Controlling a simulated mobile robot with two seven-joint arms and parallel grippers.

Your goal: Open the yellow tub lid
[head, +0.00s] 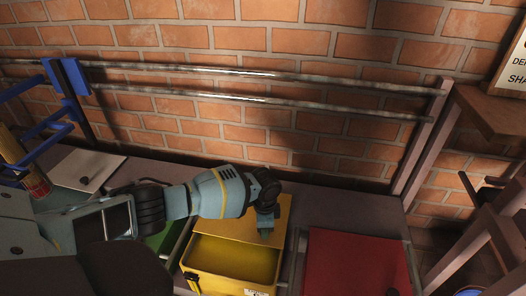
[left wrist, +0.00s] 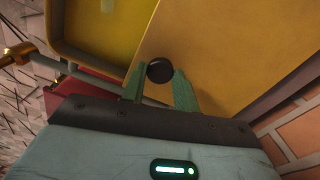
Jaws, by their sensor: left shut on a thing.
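The yellow tub (head: 232,284) stands low in the middle of the head view, with its front part uncovered and its inside showing. Its flat yellow lid (head: 281,214) covers the back part, toward the wall. My left gripper (head: 266,232) is over the lid, its green fingers pointing down. In the left wrist view my left gripper (left wrist: 160,84) is shut on the round black knob (left wrist: 160,70) of the lid (left wrist: 230,45), with one finger on each side. The open tub (left wrist: 105,22) shows at upper left there. My right gripper is not in view.
A red lid (head: 345,262) lies right of the yellow tub. A green tub (head: 166,243) is partly hidden on the left under my arm. A whitish panel with a black knob (head: 85,180) lies farther left. Metal rails (head: 250,97) run along the brick wall behind.

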